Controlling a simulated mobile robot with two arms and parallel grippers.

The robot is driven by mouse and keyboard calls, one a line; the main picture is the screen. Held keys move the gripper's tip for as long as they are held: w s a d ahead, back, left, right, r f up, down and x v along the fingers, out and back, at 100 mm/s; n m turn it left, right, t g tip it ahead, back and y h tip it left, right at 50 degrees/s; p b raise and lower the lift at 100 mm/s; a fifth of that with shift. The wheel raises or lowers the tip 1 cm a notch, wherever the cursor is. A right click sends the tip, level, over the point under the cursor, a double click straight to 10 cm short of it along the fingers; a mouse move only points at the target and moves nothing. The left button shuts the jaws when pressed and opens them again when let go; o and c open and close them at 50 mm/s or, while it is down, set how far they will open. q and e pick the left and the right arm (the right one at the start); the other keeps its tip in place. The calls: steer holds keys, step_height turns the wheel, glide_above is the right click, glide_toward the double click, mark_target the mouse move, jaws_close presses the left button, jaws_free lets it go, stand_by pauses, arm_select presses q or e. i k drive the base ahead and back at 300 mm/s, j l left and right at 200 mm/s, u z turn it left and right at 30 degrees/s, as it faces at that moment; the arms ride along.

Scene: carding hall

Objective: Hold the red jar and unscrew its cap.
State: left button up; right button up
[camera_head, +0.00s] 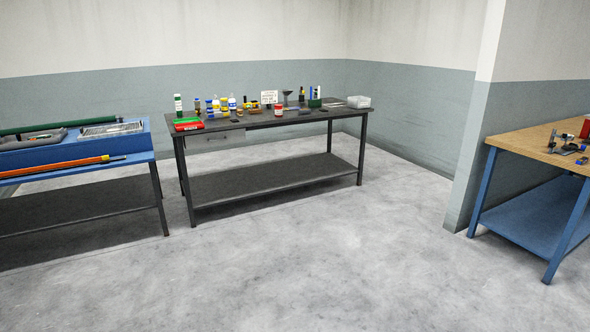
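A small red jar (278,112) with a pale top stands near the front edge of the dark workbench (320,114), a little right of the bench's middle. It is too small here to make out its cap clearly. Neither of my grippers shows in the head view, and nothing is touching the jar.
Several bottles and jars crowd the left half of the dark workbench; a white bin (359,102) is at its right end. A blue bench (75,160) stands left, a wood-topped bench (520,137) right beyond a wall corner. The concrete floor (320,260) in front is clear.

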mark_target(278, 112)
steer(key=i, duration=5.15)
